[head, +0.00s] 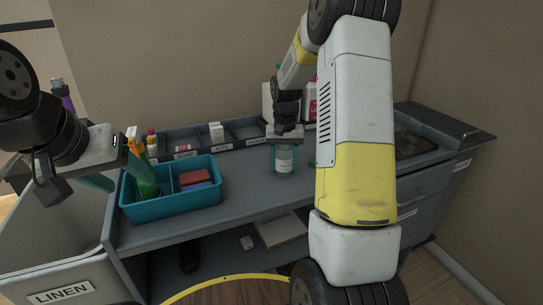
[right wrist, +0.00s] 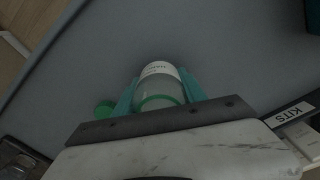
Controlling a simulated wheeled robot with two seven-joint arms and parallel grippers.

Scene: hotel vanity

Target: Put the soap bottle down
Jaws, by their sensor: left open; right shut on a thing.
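The soap bottle (head: 284,161) is clear with a white label and is upright over the grey counter, in front of the divided rack. My right gripper (head: 284,143) is shut on it from above. In the right wrist view the bottle (right wrist: 159,72) sits between the two teal fingers (right wrist: 160,95). I cannot tell whether its base touches the counter. My left gripper (head: 116,166) is open and empty at the left, by the teal bin.
The teal bin (head: 172,209) holds a green bottle and red and blue items. A grey rack (head: 247,129) with labelled compartments runs along the back wall. A green thing (right wrist: 105,108) is close beside the soap bottle. The counter (head: 240,190) between bin and bottle is clear.

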